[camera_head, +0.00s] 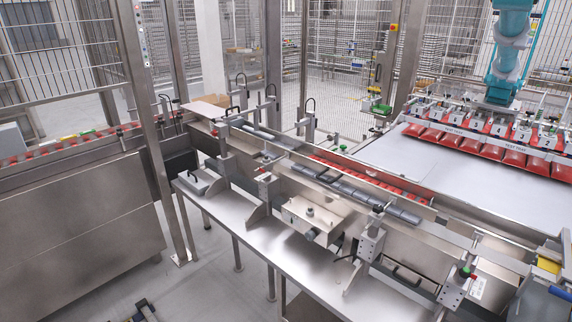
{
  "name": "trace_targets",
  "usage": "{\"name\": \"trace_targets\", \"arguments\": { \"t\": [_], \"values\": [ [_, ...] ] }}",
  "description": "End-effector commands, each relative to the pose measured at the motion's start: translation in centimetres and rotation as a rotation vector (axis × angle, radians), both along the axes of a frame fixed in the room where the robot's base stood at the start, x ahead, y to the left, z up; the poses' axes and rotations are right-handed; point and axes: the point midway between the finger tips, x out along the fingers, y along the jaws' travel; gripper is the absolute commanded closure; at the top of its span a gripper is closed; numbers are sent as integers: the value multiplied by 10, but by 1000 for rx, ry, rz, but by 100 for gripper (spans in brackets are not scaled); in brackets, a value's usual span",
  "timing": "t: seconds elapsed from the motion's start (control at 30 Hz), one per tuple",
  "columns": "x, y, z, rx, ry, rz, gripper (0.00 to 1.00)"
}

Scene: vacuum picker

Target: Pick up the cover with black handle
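A low grey metal cover (203,182) with a dark handle on its left side lies on the left end of the steel table (228,207). I cannot tell for sure which part is the cover that is named. I cannot make out my gripper in this view, and nothing is seen touching the grey cover.
A conveyor with red packs (370,180) runs behind the table. Steel brackets and a boxy metal unit (310,217) crowd the table's middle. A small dark object (143,311) is at the bottom edge, unclear.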

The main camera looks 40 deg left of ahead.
Motion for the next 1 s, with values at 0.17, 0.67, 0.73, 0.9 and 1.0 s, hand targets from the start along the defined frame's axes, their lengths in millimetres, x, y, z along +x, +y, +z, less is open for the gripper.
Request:
{"name": "trace_targets", "arguments": {
  "t": [0.17,0.67,0.73,0.9,1.0],
  "values": [
    [0,0,0,0,0,0,95],
    [0,0,0,0,0,0,50],
    [0,0,0,0,0,0,45],
    [0,0,0,0,0,0,45],
    [0,0,0,0,0,0,45]
  ]
}}
